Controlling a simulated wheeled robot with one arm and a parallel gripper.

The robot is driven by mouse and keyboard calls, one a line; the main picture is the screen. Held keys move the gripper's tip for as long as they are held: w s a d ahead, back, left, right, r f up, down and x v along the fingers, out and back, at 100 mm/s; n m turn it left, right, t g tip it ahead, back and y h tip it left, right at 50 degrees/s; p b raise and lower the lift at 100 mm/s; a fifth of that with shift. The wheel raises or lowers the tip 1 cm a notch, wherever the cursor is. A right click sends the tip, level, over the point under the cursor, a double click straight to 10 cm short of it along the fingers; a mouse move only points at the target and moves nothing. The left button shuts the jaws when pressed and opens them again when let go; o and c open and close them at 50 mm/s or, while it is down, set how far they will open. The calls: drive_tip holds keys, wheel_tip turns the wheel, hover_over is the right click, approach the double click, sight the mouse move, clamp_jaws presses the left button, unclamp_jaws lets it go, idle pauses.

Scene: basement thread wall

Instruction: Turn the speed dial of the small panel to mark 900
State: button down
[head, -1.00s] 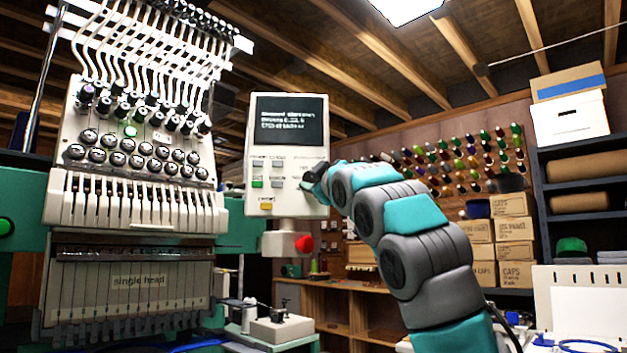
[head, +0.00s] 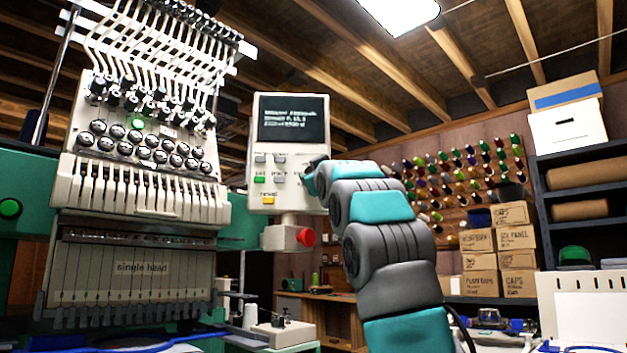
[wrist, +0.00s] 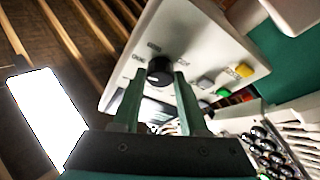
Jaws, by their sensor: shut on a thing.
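The small panel (head: 290,142) is a pale control box with a dark screen, several small buttons and a red knob below it. Its speed dial (wrist: 160,69) is a black round knob, seen in the wrist view with small printed marks around it, too blurred to read. My gripper (wrist: 157,84) is shut on the dial, one green finger on each side. I cannot tell which mark the dial points to. In the head view, my arm hides the dial and most of the gripper at the panel's right edge.
A multi-needle embroidery machine (head: 140,200) stands to the left, close to the panel. Thread cones (head: 450,170) hang on the back wall. Cardboard boxes (head: 500,250) and a dark shelf (head: 585,165) stand to the right.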

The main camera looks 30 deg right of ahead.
drive_tip(key=shift+d, duration=0.15)
drive_tip(key=shift+c, duration=2.2)
unclamp_jaws()
drive_tip(key=shift+s+f, duration=0.15)
drive_tip(key=b+v, duration=0.2)
drive_tip(key=v, duration=0.5)
drive_tip(key=shift+s+b, duration=0.25)
drive_tip(key=shift+b, duration=0.15)
